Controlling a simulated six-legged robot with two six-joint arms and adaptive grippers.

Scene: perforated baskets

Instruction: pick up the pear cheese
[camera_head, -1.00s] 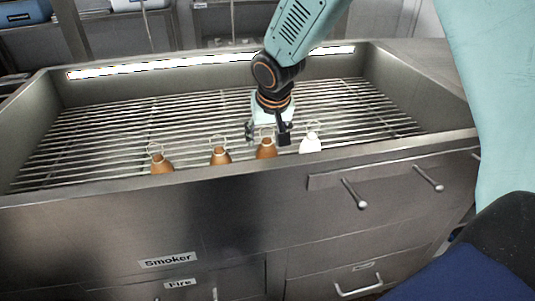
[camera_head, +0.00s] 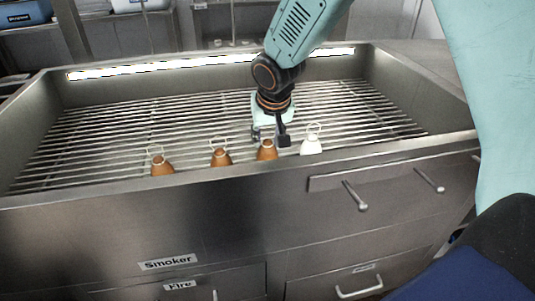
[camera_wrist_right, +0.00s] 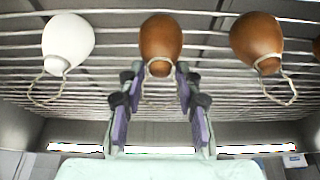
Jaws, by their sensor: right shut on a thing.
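The pear cheeses stand in a row along the near edge of the smoker rack: three brown, one white. The third brown one from the left (camera_head: 266,152) is at my right gripper (camera_head: 270,136). In the right wrist view it is the middle brown cheese (camera_wrist_right: 161,38), its string loop between my fingers (camera_wrist_right: 159,88). My right gripper is shut on it around the neck and loop; the cheese still appears level with the others. My left gripper is not in view.
A white cheese (camera_head: 311,146) stands close to the right, and brown cheeses (camera_head: 221,157) and (camera_head: 162,165) to the left. The metal grate (camera_head: 110,130) behind is bare. The smoker's raised front edge (camera_head: 230,175) runs just before the row.

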